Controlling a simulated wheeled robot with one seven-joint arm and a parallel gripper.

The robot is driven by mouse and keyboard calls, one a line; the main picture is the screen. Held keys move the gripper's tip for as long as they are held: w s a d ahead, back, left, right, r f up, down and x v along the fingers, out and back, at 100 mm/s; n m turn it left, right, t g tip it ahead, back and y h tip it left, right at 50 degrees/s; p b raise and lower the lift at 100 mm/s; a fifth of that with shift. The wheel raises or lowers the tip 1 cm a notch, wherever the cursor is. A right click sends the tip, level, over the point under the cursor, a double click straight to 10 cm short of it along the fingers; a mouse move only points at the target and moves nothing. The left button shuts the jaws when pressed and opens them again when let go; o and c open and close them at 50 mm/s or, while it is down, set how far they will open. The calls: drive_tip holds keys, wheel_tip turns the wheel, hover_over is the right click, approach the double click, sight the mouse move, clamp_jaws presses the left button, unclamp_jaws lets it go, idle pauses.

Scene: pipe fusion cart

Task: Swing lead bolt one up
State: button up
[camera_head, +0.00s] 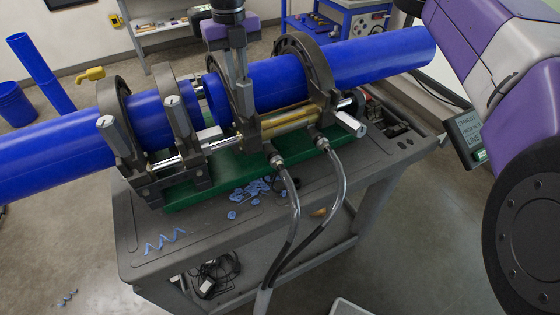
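Blue pipes lie in a fusion clamp machine, with a left pipe (50,143) and a right pipe (380,58). Two grey bolts stand in front of the left clamps: the outer bolt (110,128) and the inner bolt (173,107). A further bolt (348,122) points outward at the right clamp. I cannot tell which is lead bolt one. My gripper (242,88) points down in front of the third clamp. Its fingers look close together by that clamp's front; whether they hold anything is unclear. The fingertips and any bolt there are hard to separate.
The machine sits on a green base (190,193) on a grey cart (250,215). Two hoses (292,215) hang at the front. Blue shavings (255,188) lie on the cart. A blue bin (15,104) and a yellow tool (90,74) are at left.

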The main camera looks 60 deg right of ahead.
drive_tip(key=o, duration=0.6)
drive_tip(key=shift+w+d+r, duration=0.15)
drive_tip(key=shift+w+r, duration=0.1)
drive_tip(key=shift+w, duration=0.15)
drive_tip(key=shift+o, duration=1.3)
drive_tip(key=shift+w+r+p, duration=0.2)
drive_tip(key=shift+r+p, duration=0.05)
drive_tip(key=shift+p, duration=0.15)
drive_tip(key=r+p, duration=0.1)
drive_tip(key=r, duration=0.2)
drive_tip(key=r+p, duration=0.2)
drive_tip(key=r, duration=0.1)
drive_tip(key=shift+d, duration=0.2)
drive_tip(key=shift+s+d+r+p, duration=0.15)
drive_tip(key=shift+d+r+p, duration=0.15)
drive_tip(key=shift+r, duration=0.3)
drive_tip(key=shift+s+a, duration=0.25)
drive_tip(key=shift+a, duration=0.5)
